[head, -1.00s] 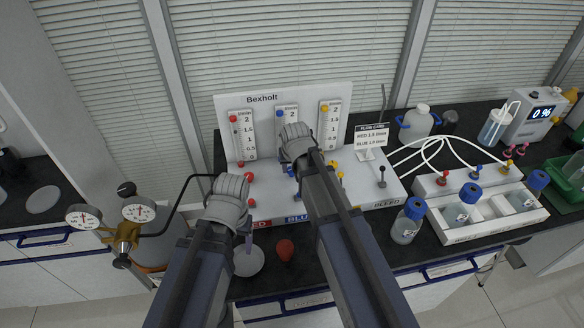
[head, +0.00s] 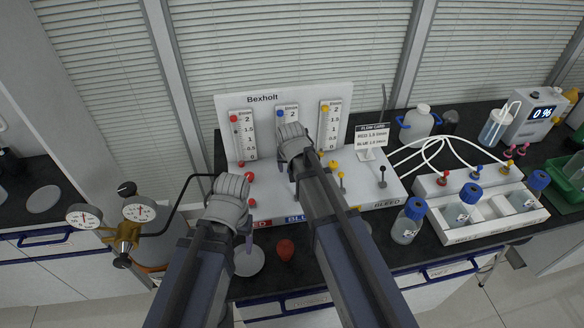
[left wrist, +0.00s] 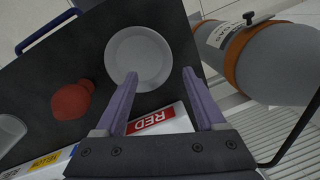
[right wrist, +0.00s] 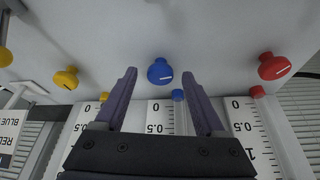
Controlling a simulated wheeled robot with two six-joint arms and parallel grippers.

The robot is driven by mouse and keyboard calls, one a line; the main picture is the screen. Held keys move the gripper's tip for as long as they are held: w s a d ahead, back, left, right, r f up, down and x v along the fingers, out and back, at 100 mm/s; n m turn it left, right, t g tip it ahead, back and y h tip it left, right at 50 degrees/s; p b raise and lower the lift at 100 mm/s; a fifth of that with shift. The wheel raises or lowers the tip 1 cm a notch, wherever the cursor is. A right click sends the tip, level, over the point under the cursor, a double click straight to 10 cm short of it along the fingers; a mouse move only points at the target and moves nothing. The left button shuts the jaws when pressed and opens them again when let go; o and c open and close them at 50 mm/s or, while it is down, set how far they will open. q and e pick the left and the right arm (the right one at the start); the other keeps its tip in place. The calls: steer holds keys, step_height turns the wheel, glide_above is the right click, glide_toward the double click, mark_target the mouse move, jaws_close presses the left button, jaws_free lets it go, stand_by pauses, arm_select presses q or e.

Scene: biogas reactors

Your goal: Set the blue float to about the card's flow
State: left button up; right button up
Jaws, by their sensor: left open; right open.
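The Bexholt panel (head: 262,98) carries red, blue and yellow scaled tubes. The blue tube's scale (head: 288,113) is partly hidden behind my right gripper. A blue piece shows at its top (head: 280,113) and another low on it in the right wrist view (right wrist: 178,95); I cannot tell which is the float. The blue knob (right wrist: 160,72) lies ahead between the open fingers of my right gripper (right wrist: 160,76), apparently unheld. The flow card (head: 371,137) has red and blue lines, too small to read surely. My left gripper (left wrist: 160,75) is open and empty near the RED label (left wrist: 151,119).
A white dish (left wrist: 138,53) and a red bulb (head: 285,250) lie in front of the panel. The red knob (right wrist: 273,67) and yellow knob (right wrist: 66,78) flank the blue one. Gauges (head: 138,209) stand left; a bottle rack (head: 480,213) stands right.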

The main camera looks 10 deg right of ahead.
arm_select(q)
steer(key=shift+r, duration=0.15)
arm_select(e)
steer(key=shift+r, duration=0.15)
arm_select(q)
step_height(320, 180, up, 7)
steer(key=p, duration=0.7)
arm_select(e)
steer(key=v, duration=0.7)
steer(key=shift+s+r, duration=0.2)
steer(key=shift+r, duration=0.05)
steer(key=s+a+n+g, duration=0.1)
steer(key=s+a+n, duration=0.1)
steer(key=s, duration=0.4)
steer(key=s+a+f+n+g, duration=0.1)
steer(key=s+a+n+g, duration=0.1)
steer(key=s, duration=0.5)
steer(key=s+a+n+g, duration=0.1)
steer(key=s+a+n, duration=0.1)
steer(key=s, duration=0.5)
steer(key=shift+s+a+f+g, duration=0.2)
steer(key=shift+a+f+g, duration=0.1)
steer(key=shift+a+f, duration=0.1)
